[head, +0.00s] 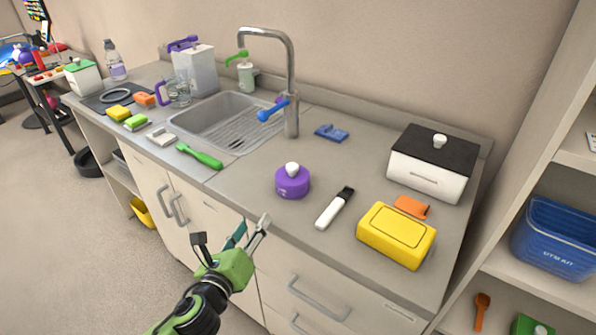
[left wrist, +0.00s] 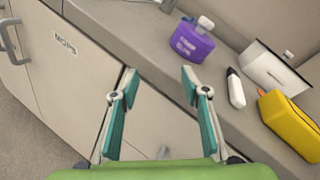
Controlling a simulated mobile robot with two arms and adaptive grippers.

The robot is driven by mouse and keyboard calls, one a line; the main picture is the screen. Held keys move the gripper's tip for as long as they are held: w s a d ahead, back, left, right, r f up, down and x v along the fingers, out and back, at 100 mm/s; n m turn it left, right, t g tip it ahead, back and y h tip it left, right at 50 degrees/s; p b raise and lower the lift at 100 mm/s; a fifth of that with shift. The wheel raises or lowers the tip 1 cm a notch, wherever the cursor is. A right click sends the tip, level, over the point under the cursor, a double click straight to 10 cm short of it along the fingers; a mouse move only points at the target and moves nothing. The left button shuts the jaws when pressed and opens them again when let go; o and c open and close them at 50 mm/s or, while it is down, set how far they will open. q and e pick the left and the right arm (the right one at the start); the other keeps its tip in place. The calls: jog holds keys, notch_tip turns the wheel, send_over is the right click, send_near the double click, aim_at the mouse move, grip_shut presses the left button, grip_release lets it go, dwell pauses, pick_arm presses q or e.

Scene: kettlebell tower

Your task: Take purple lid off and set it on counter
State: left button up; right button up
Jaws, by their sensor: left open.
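A round purple object with a white knob (head: 292,183) stands on the counter right of the sink. In the left wrist view the purple object (left wrist: 190,44) shows pale lettering on its side and the knob on top. I cannot tell where any lid seam runs. My left gripper (head: 232,232) is open and empty, in front of the cabinet doors and apart from the purple object. In the left wrist view the gripper (left wrist: 159,74) has its fingers spread, with the purple object beyond them. The counter (head: 245,190) is grey. My right gripper is out of view.
A white marker-like item (head: 334,209), a yellow box (head: 396,237) and a white box with black lid (head: 432,165) stand to the right. A green-handled brush (head: 200,156), sink (head: 225,122) and faucet (head: 291,90) are left. Counter around the purple object is clear.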

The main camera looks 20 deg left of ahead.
pick_arm(q)
jog(key=w+d+r+m+t+h, duration=0.1)
jog(key=d+r+m+t+h, duration=0.2)
jog(key=r+m, duration=0.4)
jog(key=m+g+p, duration=0.1)
jog(key=p, duration=0.1)
send_near(290, 170)
jog(key=w, duration=0.3)
jog(key=w+d, duration=0.1)
jog(key=shift+w+f, duration=0.3)
jog(key=shift+w, duration=0.1)
jog(key=w, duration=0.3)
jog(key=w+p, duration=0.1)
jog(key=shift+w+r, duration=0.25)
jog(key=shift+r, duration=0.15)
jog(key=shift+w+d, duration=0.1)
jog(key=shift+w, duration=0.3)
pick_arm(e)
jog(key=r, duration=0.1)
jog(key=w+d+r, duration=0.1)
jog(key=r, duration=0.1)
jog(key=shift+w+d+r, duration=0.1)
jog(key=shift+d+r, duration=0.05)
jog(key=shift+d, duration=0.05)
pick_arm(q)
jog(key=c, duration=1)
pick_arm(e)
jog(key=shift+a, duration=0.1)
